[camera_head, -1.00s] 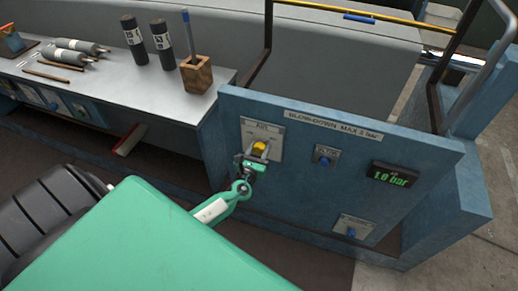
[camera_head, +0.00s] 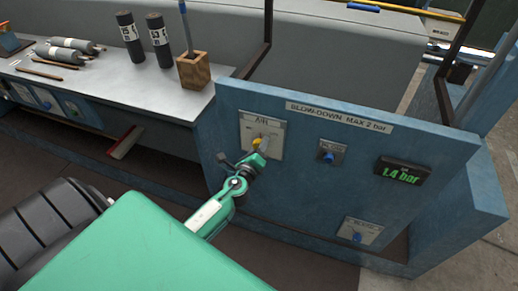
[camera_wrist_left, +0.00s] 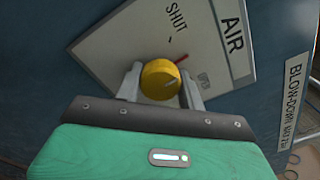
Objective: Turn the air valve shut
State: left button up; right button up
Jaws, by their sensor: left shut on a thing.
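The yellow air valve knob (camera_head: 257,142) sits on a pale plate marked AIR (camera_head: 274,132) on the blue panel. In the left wrist view the knob (camera_wrist_left: 160,80) lies between the two fingers of my left gripper (camera_wrist_left: 160,88), which is shut on it. The plate there (camera_wrist_left: 120,45) shows the word SHUT and a red mark beside the knob. The gripper also shows in the head view (camera_head: 256,148), its wrist turned at a slant. A display (camera_head: 403,171) on the panel reads 1.4 bar. My right gripper is in neither view.
The panel bears a label, BLOW-DOWN MAX 2 bar (camera_head: 338,117), and two smaller blue knobs, one in the middle (camera_head: 327,156) and one low right (camera_head: 357,237). A bench (camera_head: 100,83) at the left carries dark cylinders (camera_head: 131,40) and a wooden block (camera_head: 193,71).

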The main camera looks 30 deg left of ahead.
pick_arm(q)
jog(key=n+b, duration=0.1)
jog(key=n, duration=0.2)
jog(key=shift+d+n, duration=0.1)
jog(key=shift+n, duration=0.2)
jog(key=n+b, duration=0.1)
jog(key=n, duration=0.2)
jog(key=shift+r, duration=0.15)
jog(key=shift+n, duration=0.5)
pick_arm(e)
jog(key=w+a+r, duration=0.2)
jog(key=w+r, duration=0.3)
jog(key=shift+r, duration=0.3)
pick_arm(q)
jog(key=shift+w+r, duration=0.1)
jog(key=o, duration=1)
jog(key=shift+d, duration=0.15)
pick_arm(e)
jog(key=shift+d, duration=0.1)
